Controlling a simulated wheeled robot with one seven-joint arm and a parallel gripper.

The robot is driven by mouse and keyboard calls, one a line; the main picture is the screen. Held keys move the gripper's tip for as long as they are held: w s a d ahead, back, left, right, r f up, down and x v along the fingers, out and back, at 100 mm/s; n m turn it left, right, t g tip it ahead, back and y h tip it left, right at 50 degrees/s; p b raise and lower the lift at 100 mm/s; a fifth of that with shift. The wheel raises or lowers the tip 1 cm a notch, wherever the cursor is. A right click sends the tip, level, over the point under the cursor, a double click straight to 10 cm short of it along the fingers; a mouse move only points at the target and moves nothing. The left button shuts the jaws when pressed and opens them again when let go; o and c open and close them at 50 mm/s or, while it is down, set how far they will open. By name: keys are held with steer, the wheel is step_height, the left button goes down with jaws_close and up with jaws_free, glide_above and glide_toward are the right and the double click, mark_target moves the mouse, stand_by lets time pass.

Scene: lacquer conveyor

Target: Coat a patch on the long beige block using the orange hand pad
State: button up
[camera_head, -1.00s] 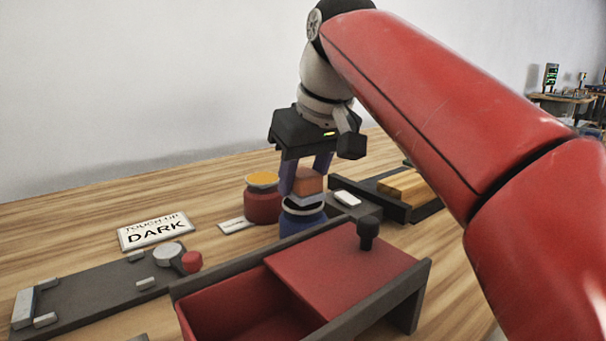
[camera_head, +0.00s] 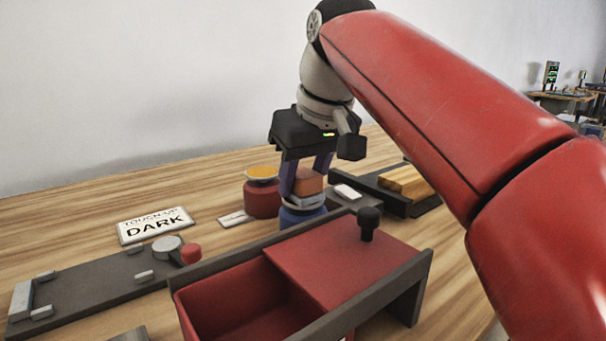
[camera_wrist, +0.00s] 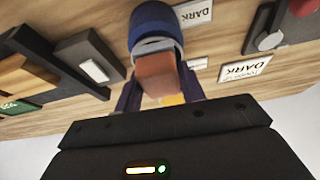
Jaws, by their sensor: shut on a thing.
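My gripper (camera_head: 306,176) is shut on the orange hand pad (camera_head: 310,184), one finger on each side. The pad is right over the blue pot (camera_head: 303,215), its pale underside at the pot's rim; I cannot tell how far it is inside. In the wrist view the pad (camera_wrist: 157,70) covers part of the pot's opening, and the blue pot (camera_wrist: 152,20) shows behind it.
A red pot (camera_head: 262,200) with a yellow-orange top stands left of the blue pot. A red box (camera_head: 345,255) with a black knob is in front. A dark clamp board (camera_head: 90,287) and a "TOUCH-UP DARK" sign (camera_head: 155,225) are at left. Bare table lies behind the pots.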

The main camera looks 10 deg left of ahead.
mark_target(303, 172)
steer(key=shift+f, duration=0.4)
stand_by(0.7)
step_height(303, 172, up, 5)
steer(key=p, duration=0.4)
steer(key=shift+r, duration=1)
